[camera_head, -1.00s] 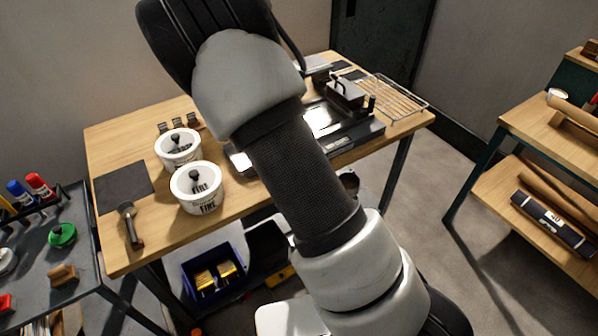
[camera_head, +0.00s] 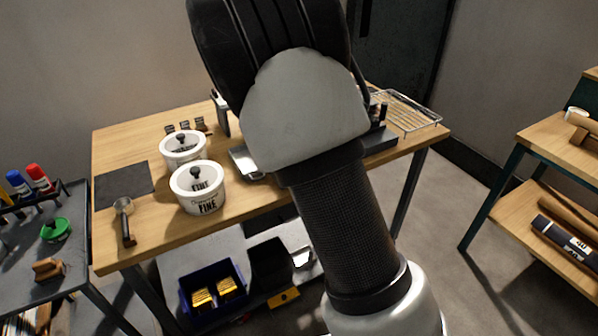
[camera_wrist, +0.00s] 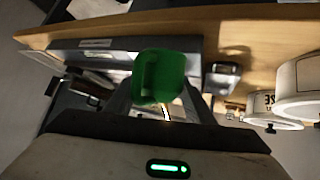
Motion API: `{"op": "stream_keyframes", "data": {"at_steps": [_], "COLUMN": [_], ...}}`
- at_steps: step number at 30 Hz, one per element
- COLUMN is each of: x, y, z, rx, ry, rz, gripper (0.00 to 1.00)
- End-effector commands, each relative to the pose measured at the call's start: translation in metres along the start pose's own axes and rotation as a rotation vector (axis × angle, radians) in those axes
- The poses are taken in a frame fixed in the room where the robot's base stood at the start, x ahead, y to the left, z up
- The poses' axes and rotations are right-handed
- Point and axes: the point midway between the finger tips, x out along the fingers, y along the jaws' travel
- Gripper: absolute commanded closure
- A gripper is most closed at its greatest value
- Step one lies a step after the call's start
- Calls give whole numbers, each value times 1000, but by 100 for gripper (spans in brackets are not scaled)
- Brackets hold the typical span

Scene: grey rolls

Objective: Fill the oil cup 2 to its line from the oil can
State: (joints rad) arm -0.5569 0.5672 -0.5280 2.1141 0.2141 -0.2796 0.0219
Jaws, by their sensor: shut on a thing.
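In the wrist view my gripper (camera_wrist: 160,92) is shut on a green thing (camera_wrist: 162,74), which may be the oil can; only its blunt green side shows. The head view shows my arm over the table, hiding the gripper and the held thing. I cannot pick out oil cup 2 for certain. Several small dark pieces (camera_head: 185,126) stand at the table's back left, too small to make out. No fill line can be seen.
Two white lidded pots, one at the back (camera_head: 183,148) and one in front (camera_head: 198,188), stand on the wooden table (camera_head: 135,143). A dark mat (camera_head: 122,184) and a handled tool (camera_head: 124,222) lie at its left. A wire rack (camera_head: 408,114) is at the right.

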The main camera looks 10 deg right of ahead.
Motion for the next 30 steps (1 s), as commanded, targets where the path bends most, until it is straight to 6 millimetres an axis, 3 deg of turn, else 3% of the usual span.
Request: {"op": "stream_keyframes", "data": {"at_steps": [30], "x": [12], "y": [-8], "z": [-12], "rx": [142], "ry": [331], "rz": [-62], "gripper": [71]}}
